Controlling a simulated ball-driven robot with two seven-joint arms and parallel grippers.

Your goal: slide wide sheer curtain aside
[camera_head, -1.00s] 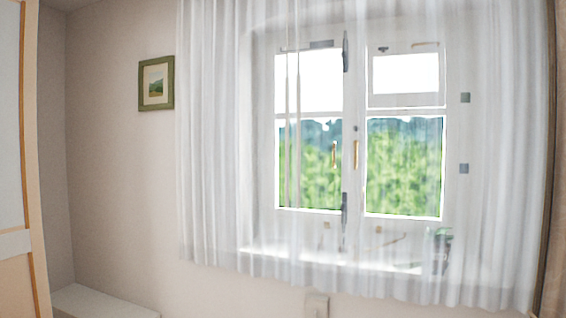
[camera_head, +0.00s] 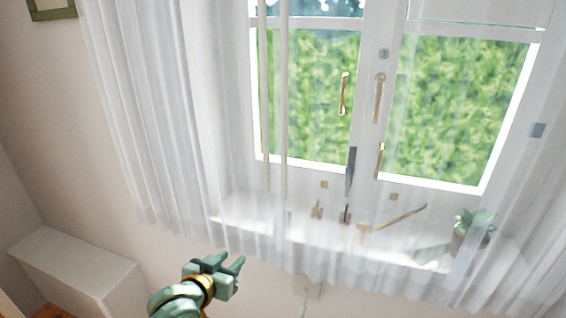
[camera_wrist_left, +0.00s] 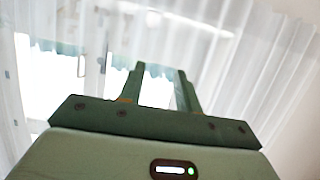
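The wide sheer curtain (camera_head: 165,110) hangs white and see-through across the window in the head view, its hem just below the sill. It also fills much of the left wrist view (camera_wrist_left: 265,75). My left gripper (camera_head: 228,263) is at the bottom of the head view, near the curtain's lower hem, left of the middle. Its two green fingers (camera_wrist_left: 158,88) stand apart in the left wrist view with nothing visible between them but curtain and window behind. I cannot tell whether it touches the cloth. My right gripper is not in view.
Behind the curtain is a white window with brass handles (camera_head: 344,94). A potted plant (camera_head: 472,228) stands on the sill (camera_head: 300,238) at the right. A white low cabinet (camera_head: 75,268) stands at lower left. A framed picture (camera_head: 52,8) hangs upper left.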

